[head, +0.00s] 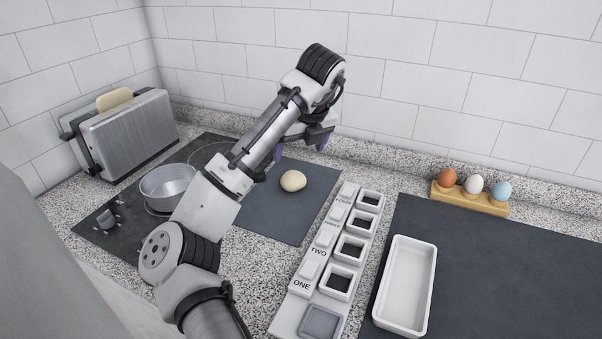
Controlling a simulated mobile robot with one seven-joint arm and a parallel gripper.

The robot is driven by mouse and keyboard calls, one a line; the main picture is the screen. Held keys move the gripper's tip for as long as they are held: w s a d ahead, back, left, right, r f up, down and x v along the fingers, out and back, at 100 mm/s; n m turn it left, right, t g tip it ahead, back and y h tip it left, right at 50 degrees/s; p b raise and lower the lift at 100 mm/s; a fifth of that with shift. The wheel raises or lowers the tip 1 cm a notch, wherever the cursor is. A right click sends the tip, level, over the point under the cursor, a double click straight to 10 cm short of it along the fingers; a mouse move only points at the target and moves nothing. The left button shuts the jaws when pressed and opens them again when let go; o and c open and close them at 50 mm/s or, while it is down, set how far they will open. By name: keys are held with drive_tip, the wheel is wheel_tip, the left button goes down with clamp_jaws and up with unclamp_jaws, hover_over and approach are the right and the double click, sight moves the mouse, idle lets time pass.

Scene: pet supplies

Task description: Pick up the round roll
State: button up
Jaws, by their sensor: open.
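The round roll (293,181) is a small pale tan bun. It lies on the dark grey mat (277,219) in the middle of the head view. My gripper (300,150) is above and behind the roll, apart from it. Its purple-tipped fingers are spread and nothing shows between them. My arm hides part of the gripper and the left part of the mat.
A metal pot (168,187) stands on the black cooktop (124,229) at left, near a toaster (130,135) with bread. Right of the mat are a labelled white rack (290,309), a white tray (377,307) and an egg holder (470,203) with three eggs.

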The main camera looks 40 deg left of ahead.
sight(295, 175)
drive_tip(key=p+x, duration=0.1)
drive_tip(key=x, duration=0.6)
drive_tip(key=shift+w+p+x, duration=0.15)
drive_tip(key=shift+p+x, duration=0.35)
drive_tip(key=shift+x, duration=0.95)
drive_tip(key=shift+w+p+x, duration=0.15)
drive_tip(key=shift+p+x, duration=0.3)
drive_tip(key=shift+x, duration=1.05)
drive_tip(key=shift+d, duration=0.15)
drive_tip(key=c, duration=1)
